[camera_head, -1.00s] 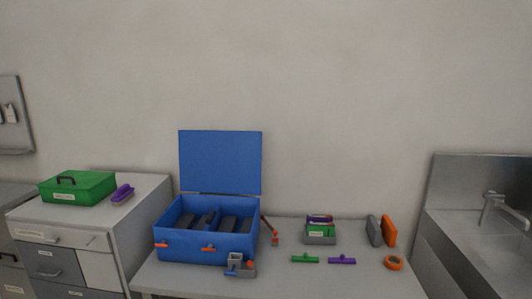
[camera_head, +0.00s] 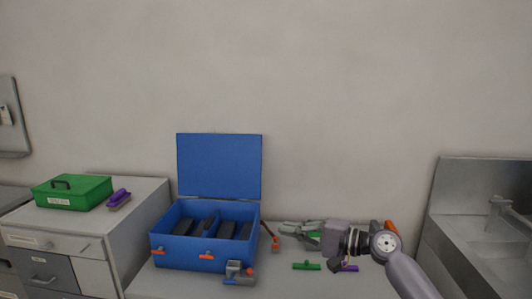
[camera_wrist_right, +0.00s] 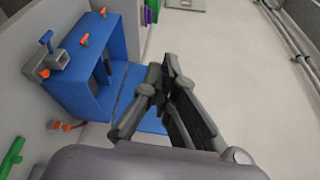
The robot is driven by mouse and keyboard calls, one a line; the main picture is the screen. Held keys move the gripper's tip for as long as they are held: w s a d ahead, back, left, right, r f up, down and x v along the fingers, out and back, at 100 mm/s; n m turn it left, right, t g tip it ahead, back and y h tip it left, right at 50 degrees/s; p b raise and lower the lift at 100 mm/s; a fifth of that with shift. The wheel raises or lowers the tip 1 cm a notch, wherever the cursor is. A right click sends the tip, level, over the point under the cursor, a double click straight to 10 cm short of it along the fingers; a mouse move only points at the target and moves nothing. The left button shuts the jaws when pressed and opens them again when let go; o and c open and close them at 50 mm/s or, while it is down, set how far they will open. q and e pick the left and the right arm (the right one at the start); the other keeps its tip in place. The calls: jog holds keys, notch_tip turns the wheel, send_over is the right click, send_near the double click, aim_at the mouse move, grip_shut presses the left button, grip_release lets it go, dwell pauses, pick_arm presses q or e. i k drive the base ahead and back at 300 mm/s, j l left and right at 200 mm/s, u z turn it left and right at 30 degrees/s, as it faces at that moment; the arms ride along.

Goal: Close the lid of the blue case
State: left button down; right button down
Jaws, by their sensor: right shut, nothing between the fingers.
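The blue case (camera_head: 188,257) stands on the table with its lid (camera_head: 219,166) upright at the back, fully open. Dark blocks sit in its compartments, and orange latches are on its front. The case also shows at the left of the right wrist view (camera_wrist_right: 78,78), with part of the lid (camera_wrist_right: 153,123) behind my fingers. My right gripper (camera_head: 286,228) is to the right of the case, pointing left, apart from it and empty. In the right wrist view its fingertips (camera_wrist_right: 164,72) are close together. My left gripper is in neither view.
A grey device (camera_head: 240,274) stands at the case's front right corner. A red-tipped tool (camera_head: 275,242) lies right of the case. Green (camera_head: 307,266) and purple (camera_head: 350,268) pieces lie under my right arm. A green box (camera_head: 72,192) sits on the left cabinet; a sink (camera_head: 490,230) is at right.

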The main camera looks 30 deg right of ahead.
aim_at(215, 165)
jog(key=i+l, duration=0.95)
jog(key=i, duration=0.1)
